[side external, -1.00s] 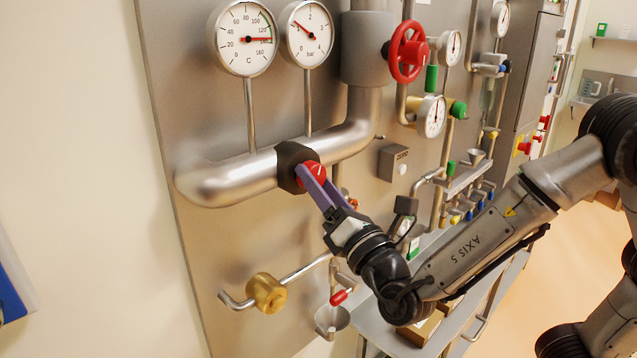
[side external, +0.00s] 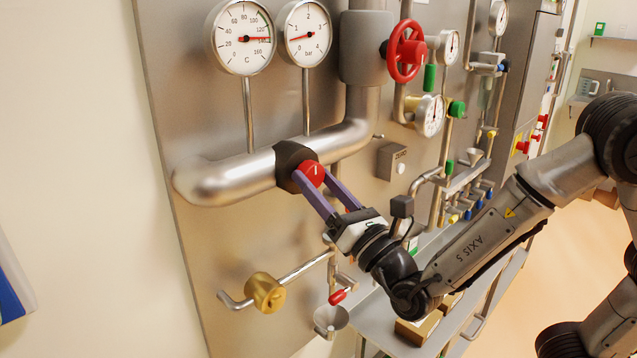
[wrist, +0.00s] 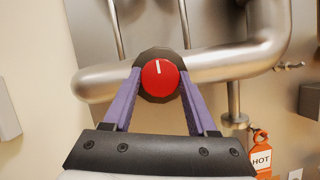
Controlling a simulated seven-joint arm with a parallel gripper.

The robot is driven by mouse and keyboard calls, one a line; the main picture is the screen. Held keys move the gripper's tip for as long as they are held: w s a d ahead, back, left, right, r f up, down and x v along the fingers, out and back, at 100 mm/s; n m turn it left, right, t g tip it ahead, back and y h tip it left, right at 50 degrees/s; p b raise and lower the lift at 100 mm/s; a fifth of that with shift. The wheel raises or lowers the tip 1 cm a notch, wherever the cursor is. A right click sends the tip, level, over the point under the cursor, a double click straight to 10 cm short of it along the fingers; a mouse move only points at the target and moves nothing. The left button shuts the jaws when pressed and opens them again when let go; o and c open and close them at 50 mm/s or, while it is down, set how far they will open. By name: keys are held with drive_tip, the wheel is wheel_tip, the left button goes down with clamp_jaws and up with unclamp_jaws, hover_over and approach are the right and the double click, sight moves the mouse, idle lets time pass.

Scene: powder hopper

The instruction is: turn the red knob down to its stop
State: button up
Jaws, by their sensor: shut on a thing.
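The red knob (side external: 313,173) sits on a dark valve body (side external: 290,163) on the horizontal steel pipe. In the wrist view, the red knob (wrist: 160,78) faces me and its white mark points almost straight up, slightly left. My gripper (side external: 311,176) has its purple fingers on both sides of the knob, shut on it. It also shows in the wrist view (wrist: 159,82), with a finger at the left and right of the knob. The bar gauge (side external: 308,34) above has its red needle low on the left; the temperature gauge (side external: 241,38) needle points right.
A red handwheel (side external: 404,51) is at the upper right. A brass valve (side external: 266,292) and a small funnel (side external: 331,319) are below. A grey box (side external: 392,163) stands right of the knob. An orange HOT tag (wrist: 261,159) hangs at the lower right in the wrist view.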

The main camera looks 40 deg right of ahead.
drive_tip(key=o, duration=1.4)
drive_tip(key=shift+c, duration=0.2)
drive_tip(key=shift+s, duration=0.1)
drive_tip(key=v, duration=1.3)
drive_tip(key=shift+s+f, duration=0.15)
drive_tip(key=shift+s, duration=0.15)
